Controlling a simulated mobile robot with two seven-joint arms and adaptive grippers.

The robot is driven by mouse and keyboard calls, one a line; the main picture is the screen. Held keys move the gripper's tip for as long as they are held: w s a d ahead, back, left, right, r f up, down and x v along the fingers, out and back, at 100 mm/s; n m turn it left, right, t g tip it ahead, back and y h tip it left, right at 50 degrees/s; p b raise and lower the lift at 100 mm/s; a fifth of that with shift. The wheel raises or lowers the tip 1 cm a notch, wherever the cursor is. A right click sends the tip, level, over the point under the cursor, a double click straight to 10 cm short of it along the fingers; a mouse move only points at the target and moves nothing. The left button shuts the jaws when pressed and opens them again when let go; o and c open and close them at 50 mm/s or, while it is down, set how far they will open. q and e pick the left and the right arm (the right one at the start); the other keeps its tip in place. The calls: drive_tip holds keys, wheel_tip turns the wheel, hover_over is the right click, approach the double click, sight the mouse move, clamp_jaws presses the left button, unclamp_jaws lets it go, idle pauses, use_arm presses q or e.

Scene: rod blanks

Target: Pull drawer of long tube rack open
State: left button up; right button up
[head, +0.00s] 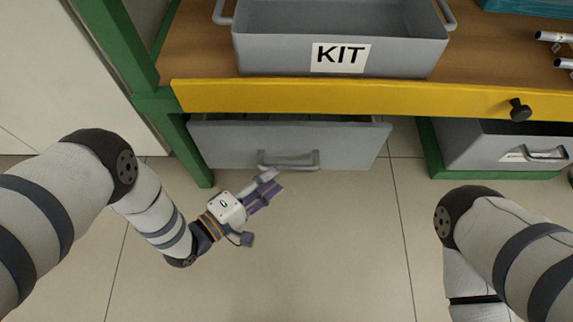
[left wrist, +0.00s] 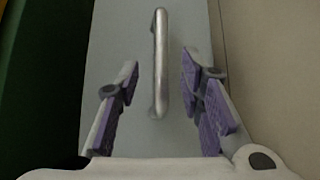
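The grey drawer (head: 225,150) sits under the yellow-edged worktop, its front facing me. A narrow dark strip shows above its front; I cannot tell how far out it stands. Its metal handle (head: 290,164) is at the middle of the front. My left gripper (head: 270,184) is just below and in front of the handle. In the left wrist view, the gripper (left wrist: 162,88) is open, with the handle (left wrist: 160,60) upright in the gap between the purple-padded fingers. Neither finger visibly touches it. My right arm shows at the right, but its gripper is out of view.
A grey bin labelled KIT (head: 341,57) stands on the worktop (head: 495,70). A black knob (head: 519,110) sticks out from the yellow edge. Another grey drawer (head: 490,152) is at the right. A green leg (head: 190,155) stands left of the handled drawer. The floor (head: 330,250) in front is clear.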

sight(287, 167)
use_arm(q)
drive_tip(key=b+x, duration=0.2)
drive_tip(key=x, duration=0.4)
drive_tip(key=shift+w+f, duration=0.1)
drive_tip(key=shift+w, duration=0.05)
clamp_jaws()
